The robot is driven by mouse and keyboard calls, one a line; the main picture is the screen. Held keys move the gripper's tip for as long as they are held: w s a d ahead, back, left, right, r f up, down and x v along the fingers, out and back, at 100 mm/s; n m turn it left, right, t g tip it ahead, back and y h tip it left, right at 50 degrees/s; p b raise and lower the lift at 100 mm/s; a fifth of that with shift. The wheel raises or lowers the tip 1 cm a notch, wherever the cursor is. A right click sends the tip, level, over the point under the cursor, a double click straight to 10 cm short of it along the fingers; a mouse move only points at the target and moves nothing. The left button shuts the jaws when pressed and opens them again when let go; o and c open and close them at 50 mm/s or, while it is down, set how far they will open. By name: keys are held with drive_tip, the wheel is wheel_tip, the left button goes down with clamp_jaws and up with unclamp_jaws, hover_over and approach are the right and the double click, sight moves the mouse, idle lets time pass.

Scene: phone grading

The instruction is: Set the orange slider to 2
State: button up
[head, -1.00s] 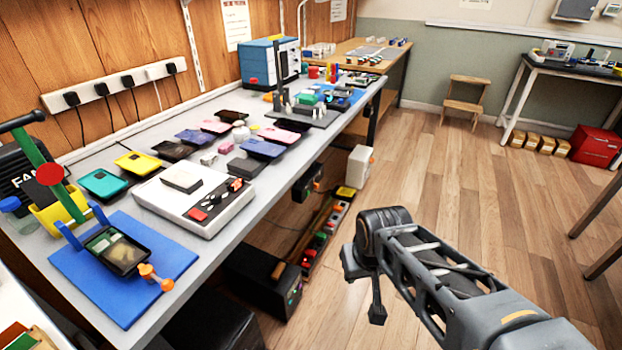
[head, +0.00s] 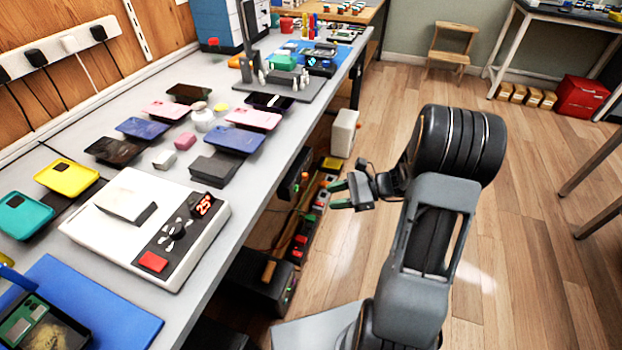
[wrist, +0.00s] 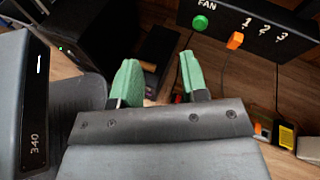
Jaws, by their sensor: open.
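The orange slider (wrist: 235,40) is a small knob on the front of a black box (wrist: 222,16) marked FAN, at the upper right in the wrist view. It sits beneath the 1 of the printed 1, 2, 3. A green round button (wrist: 200,22) is left of it. My gripper (wrist: 158,62) has two green fingers spread apart with nothing between them. In the wrist view the slider is up and to the right of the fingers, not touching them. In the head view my gripper (head: 338,194) is beside the bench's front edge, pointing left; I cannot make out the slider there.
The bench (head: 205,272) holds several phones, a white scale (head: 95,230) and a blue mat (head: 115,320). Under it are a black box (head: 262,285) and a strip with coloured lights. The floor (head: 540,230) to the right is open, with a wooden stool (head: 450,50) further back.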

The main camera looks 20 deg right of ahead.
drive_tip(key=w+d+f+m+t, duration=0.4)
drive_tip(key=d+m+t, duration=0.2)
drive_tip(key=d, duration=0.1)
drive_tip(key=b, duration=0.3)
approach(305, 176)
drive_tip(key=x, duration=0.8)
drive_tip(key=shift+w+f+m+t+y, duration=0.3)
drive_tip(key=shift+w+f+m+t, duration=0.05)
drive_tip(key=shift+f+m+t, duration=0.1)
drive_tip(key=shift+d, duration=0.1)
clamp_jaws()
